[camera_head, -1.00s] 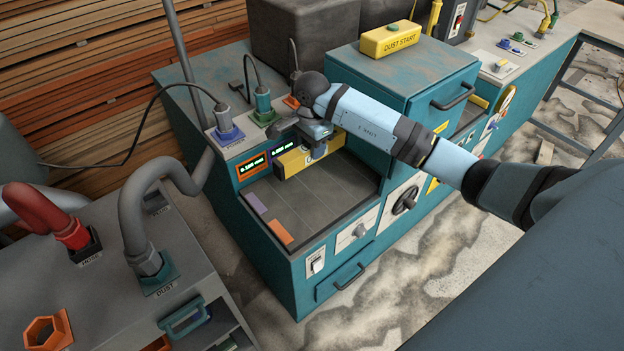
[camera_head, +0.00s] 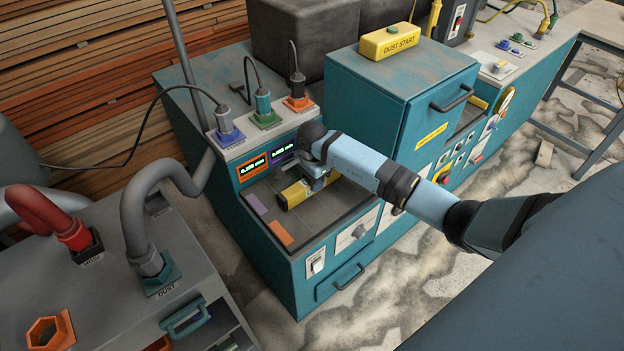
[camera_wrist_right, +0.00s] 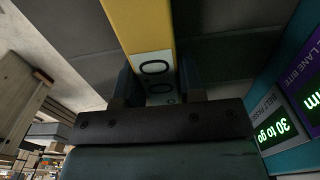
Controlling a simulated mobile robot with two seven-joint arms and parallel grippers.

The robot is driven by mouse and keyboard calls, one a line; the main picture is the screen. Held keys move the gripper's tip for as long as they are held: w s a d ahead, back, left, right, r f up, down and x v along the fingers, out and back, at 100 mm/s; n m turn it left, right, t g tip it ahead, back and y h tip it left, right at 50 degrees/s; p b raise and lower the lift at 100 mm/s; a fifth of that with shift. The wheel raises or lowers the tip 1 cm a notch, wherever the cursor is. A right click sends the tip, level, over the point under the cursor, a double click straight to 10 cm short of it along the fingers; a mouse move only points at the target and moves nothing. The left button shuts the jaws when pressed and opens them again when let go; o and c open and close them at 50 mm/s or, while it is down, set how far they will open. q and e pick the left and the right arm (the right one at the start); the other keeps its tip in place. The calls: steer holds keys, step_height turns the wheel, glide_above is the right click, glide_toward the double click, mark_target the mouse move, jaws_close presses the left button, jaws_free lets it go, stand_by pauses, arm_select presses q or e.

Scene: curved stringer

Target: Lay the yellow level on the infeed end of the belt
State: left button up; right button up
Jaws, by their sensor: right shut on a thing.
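The yellow level (camera_head: 291,195) is low over the dark belt (camera_head: 312,222) at the near left part of the teal machine. I cannot tell whether it touches the belt. My right gripper (camera_head: 318,181) is shut on the level, reaching in from the right. In the right wrist view the yellow level (camera_wrist_right: 140,28) runs up from between the fingers of my right gripper (camera_wrist_right: 155,82), with a white label near the grip. The belt (camera_wrist_right: 215,65) shows behind it. My left gripper is not in view.
An orange tile (camera_head: 281,232) and a purple tile (camera_head: 257,203) lie along the belt's left edge. Small displays (camera_head: 253,167) face the belt from behind. The teal cabinet (camera_head: 395,95) with a yellow dust start box (camera_head: 390,41) rises right of the belt. A grey bench (camera_head: 120,290) stands at left.

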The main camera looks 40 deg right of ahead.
steer(key=shift+f, duration=0.2)
steer(key=o, duration=1)
steer(key=shift+r, duration=0.1)
steer(key=shift+r, duration=0.1)
